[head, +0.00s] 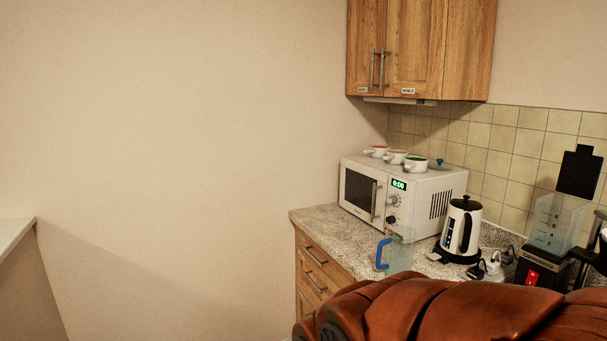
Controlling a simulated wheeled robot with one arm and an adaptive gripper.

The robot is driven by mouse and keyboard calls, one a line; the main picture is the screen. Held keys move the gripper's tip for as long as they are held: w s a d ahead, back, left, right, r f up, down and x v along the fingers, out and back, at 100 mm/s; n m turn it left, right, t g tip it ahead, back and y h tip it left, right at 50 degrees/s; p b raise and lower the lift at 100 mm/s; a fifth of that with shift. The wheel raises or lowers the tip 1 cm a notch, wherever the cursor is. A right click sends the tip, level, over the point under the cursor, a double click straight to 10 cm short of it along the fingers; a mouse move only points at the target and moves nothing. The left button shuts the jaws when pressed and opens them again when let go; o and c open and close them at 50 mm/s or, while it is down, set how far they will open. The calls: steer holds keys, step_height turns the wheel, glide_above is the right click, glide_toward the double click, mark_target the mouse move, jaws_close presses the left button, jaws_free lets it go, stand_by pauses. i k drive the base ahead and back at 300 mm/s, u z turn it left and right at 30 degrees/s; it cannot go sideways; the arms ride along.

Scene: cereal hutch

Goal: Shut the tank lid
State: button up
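The tank lid (580,171) is a black flat plate standing upright, open, above a clear water tank (556,224) with number marks. The tank sits on the black coffee machine (541,268) with a lit red switch at the right of the head view. The machine's right part is cut off by the picture edge, and its lower part is hidden behind my reddish-brown arm. My gripper does not show, so its place relative to the lid cannot be seen.
A clear jug with a blue handle (397,255) is near the counter front. A microwave (403,190) carries several small bowls. A wall cabinet (417,45) hangs above.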

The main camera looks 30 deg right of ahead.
mark_target(579, 172)
steer(key=z, duration=1.95)
